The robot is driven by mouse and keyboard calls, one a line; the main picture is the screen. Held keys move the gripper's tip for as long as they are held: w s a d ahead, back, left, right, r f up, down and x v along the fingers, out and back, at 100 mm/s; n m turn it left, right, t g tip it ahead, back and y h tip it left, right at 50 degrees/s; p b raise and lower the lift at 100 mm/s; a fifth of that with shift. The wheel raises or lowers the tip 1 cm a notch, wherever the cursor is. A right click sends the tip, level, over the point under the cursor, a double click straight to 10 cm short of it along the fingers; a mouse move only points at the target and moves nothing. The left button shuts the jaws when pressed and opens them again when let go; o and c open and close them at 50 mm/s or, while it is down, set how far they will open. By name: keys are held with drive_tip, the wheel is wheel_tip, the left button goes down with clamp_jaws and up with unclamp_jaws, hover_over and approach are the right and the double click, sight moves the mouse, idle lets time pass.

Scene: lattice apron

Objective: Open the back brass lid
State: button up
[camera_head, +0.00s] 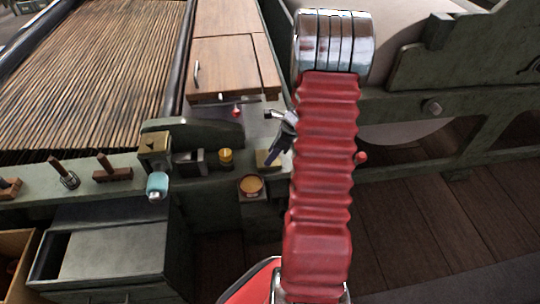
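My gripper (274,156) shows as dark fingers beside my red ribbed arm, which hides part of it. It is over or near a flat brass-coloured piece (264,160) on the green ledge; I cannot tell if they touch. I cannot see whether the fingers are open or shut. A small yellow brass knob (225,157) stands left of the gripper. A round tan-topped cup with a red rim (251,185) sits below it. A brass box (154,144) is farther left. Which of these is the back brass lid is not clear.
A wooden cabinet (228,65) with a handle stands behind the ledge. A light blue cylinder (157,184) hangs by the brass box. Wooden-handled tools (113,172) stand at left. A dark box (113,250) is below. Green machine framing (440,110) fills the right.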

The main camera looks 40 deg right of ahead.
drive_tip(key=shift+w+a+f, duration=0.1)
drive_tip(key=shift+w+f, duration=0.05)
drive_tip(key=shift+f, duration=0.25)
clamp_jaws()
idle(0.4)
drive_tip(key=shift+r, duration=0.1)
